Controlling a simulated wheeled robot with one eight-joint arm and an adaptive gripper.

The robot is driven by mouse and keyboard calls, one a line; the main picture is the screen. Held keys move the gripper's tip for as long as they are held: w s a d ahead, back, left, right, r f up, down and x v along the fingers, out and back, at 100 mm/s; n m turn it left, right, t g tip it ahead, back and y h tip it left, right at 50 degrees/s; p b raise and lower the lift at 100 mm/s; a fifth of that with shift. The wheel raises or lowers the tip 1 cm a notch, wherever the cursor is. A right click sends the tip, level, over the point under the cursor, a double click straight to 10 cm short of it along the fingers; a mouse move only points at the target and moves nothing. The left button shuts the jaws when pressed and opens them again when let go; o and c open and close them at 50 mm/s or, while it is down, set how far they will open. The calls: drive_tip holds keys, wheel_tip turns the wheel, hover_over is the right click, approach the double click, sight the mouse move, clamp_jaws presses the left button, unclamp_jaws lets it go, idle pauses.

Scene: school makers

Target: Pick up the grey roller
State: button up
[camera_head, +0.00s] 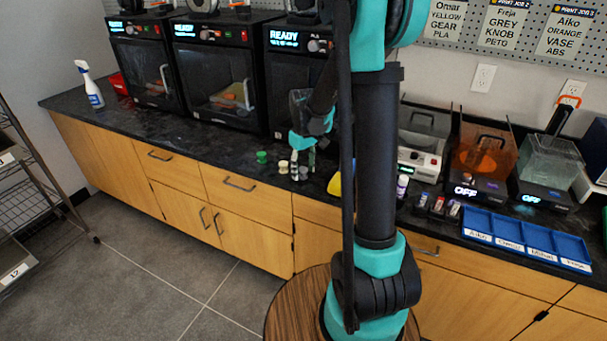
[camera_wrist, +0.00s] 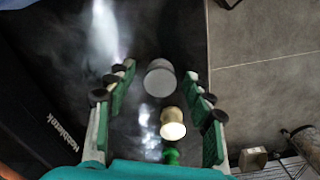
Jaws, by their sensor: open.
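The grey roller (camera_wrist: 160,80) is a short grey cylinder, seen end-on in the wrist view between the far ends of my gripper's fingers (camera_wrist: 159,73). A gap shows on each side of it, so the fingers are open and not closed on it. A cream spool-shaped piece (camera_wrist: 173,123) and a green one (camera_wrist: 171,155) line up nearer the palm in that picture. In the head view my gripper (camera_head: 303,163) points down at the counter, right of the cream piece (camera_head: 283,167) and the green piece (camera_head: 262,157). The grey roller is hard to make out there among the fingers.
A yellow object (camera_head: 335,185) is partly hidden by my arm. Small bottles, a blue divided tray (camera_head: 525,241) and other machines are to the right.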

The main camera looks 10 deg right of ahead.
drive_tip(key=shift+f, duration=0.2)
drive_tip(key=c, duration=0.9)
drive_tip(key=shift+r, duration=0.1)
drive_tip(key=shift+c, duration=0.2)
